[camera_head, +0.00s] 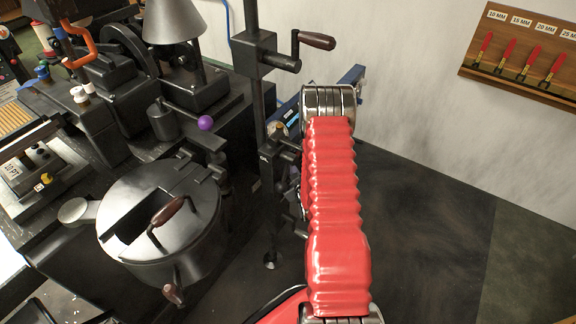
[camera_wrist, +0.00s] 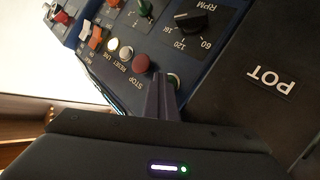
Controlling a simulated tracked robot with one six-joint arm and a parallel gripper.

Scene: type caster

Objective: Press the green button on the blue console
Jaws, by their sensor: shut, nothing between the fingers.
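The blue console (camera_wrist: 190,45) fills the upper middle of the wrist view, its panel seen at a slant. In the head view a strip of its blue edge (camera_head: 286,110) shows beside my red arm. My gripper (camera_wrist: 161,82) is shut and empty, with its fingertips at the panel's lower edge. A ringed button (camera_wrist: 174,79), greenish and partly hidden by the fingers, sits just right of the tips; I cannot tell whether they touch it. A red button (camera_wrist: 141,62) labelled STOP is just left of the tips.
Beside STOP are a white button (camera_wrist: 126,53) and a lit lamp (camera_wrist: 112,44). A black RPM knob (camera_wrist: 190,20) and several switches (camera_wrist: 96,36) share the panel. A dark surface labelled POT (camera_wrist: 268,80) lies right. A round lidded pot (camera_head: 135,215) stands left of my arm.

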